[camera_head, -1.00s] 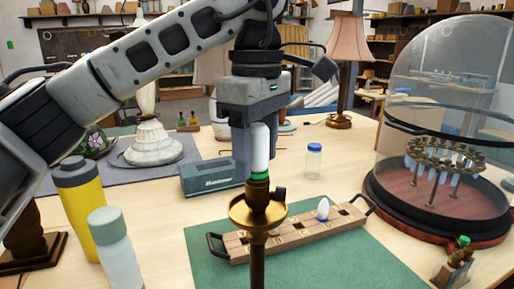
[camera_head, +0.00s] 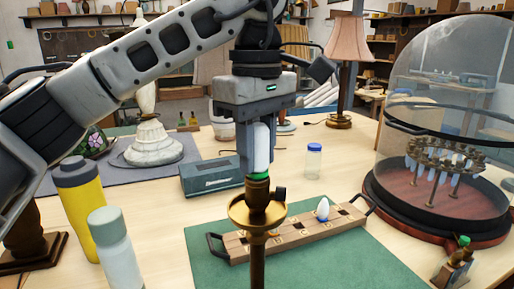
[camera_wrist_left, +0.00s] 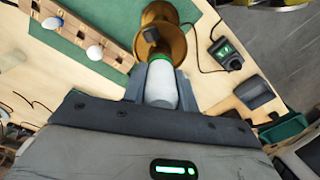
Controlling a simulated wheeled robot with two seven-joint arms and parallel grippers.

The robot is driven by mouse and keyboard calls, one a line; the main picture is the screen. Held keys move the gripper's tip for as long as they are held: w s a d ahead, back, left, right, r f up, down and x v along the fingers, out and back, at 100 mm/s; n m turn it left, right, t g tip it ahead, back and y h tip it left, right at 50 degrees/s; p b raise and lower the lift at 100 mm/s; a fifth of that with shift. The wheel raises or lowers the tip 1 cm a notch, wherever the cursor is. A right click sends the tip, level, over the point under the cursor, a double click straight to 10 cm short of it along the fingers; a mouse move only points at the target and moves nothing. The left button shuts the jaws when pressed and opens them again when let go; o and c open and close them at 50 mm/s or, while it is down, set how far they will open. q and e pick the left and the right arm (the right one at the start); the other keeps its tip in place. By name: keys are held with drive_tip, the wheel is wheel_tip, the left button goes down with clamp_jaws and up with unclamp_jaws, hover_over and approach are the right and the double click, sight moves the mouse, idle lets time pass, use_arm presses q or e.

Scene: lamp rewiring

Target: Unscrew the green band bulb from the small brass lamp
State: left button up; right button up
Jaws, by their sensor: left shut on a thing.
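The small brass lamp (camera_head: 258,207) stands upright at the front middle, with a round brass dish below its socket. The green band bulb (camera_head: 261,150) is white with a green band at its base and sits upright at the top of the lamp's socket. My left gripper (camera_head: 257,155) comes down from above and is shut on the bulb's glass. In the left wrist view the bulb (camera_wrist_left: 160,86) lies between the two fingers, its green band against the brass socket (camera_wrist_left: 151,37). Whether its thread is still engaged cannot be seen. My right gripper is not in view.
A wooden bulb rack (camera_head: 290,234) with a white bulb (camera_head: 322,209) lies on the green mat (camera_head: 330,265). A yellow bottle (camera_head: 85,212) and a pale bottle (camera_head: 115,250) stand at left. A glass dome (camera_head: 440,90) stands at right, and a small jar (camera_head: 313,160) behind the rack.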

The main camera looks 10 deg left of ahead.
sight(257, 124)
use_arm(q)
drive_tip(key=shift+r, duration=2.5)
